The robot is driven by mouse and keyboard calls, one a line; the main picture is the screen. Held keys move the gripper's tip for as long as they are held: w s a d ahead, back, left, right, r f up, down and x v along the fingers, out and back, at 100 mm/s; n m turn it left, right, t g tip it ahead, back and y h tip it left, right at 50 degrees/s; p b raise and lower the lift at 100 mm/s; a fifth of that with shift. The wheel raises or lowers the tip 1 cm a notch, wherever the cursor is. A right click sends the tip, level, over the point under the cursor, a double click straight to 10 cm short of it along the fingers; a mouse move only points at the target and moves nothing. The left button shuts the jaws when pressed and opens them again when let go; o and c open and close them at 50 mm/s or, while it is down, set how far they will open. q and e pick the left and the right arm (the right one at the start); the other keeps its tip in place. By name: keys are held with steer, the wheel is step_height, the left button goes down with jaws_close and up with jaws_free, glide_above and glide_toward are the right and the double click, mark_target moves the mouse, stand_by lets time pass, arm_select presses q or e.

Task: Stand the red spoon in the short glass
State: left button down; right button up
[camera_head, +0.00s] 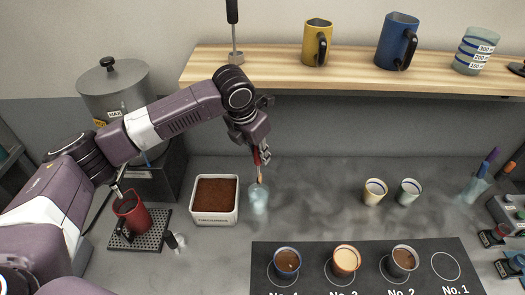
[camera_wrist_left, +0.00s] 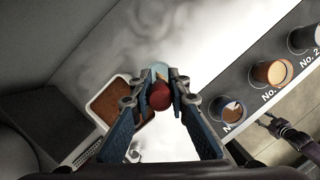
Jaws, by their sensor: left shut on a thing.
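My left gripper (camera_head: 261,157) is shut on the red spoon (camera_head: 257,157), which hangs down with its pale lower end just at the short glass. In the left wrist view the spoon's rounded red end (camera_wrist_left: 159,97) shows between the fingers (camera_wrist_left: 160,88). The short glass (camera_head: 258,202) is pale blue and clear and stands on the counter right under the spoon; part of it shows behind the spoon in the left wrist view (camera_wrist_left: 160,68). I cannot tell whether the spoon's tip is inside the rim. My right gripper (camera_wrist_left: 277,125) shows small at the lower right of the wrist view.
A white tub of brown grounds (camera_head: 215,218) stands close left of the glass. A dark mat with several cups (camera_head: 315,252) lies in front to the right. Two small cups (camera_head: 375,191) stand further right. A wooden shelf (camera_head: 350,66) runs above the counter.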

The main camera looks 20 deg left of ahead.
mark_target(260, 180)
arm_select(q)
steer(key=x, duration=0.3)
steer(key=shift+a, duration=0.2)
steer(key=shift+f, duration=0.4)
steer(key=shift+a+f+b, duration=0.1)
steer(key=shift+f+b, duration=0.35)
steer(key=shift+f, duration=0.3)
steer(key=shift+s+f+b, duration=0.15)
steer(key=shift+f+b, duration=0.4)
steer(key=shift+f, duration=1.3)
steer(key=shift+f+b, duration=0.6)
steer(key=shift+f, duration=1.3)
arm_select(e)
steer(key=f, duration=0.2)
steer(key=a+f, duration=0.1)
steer(key=shift+w+a+f, duration=0.1)
steer(key=shift+w+f, duration=0.15)
steer(key=shift+a, duration=0.2)
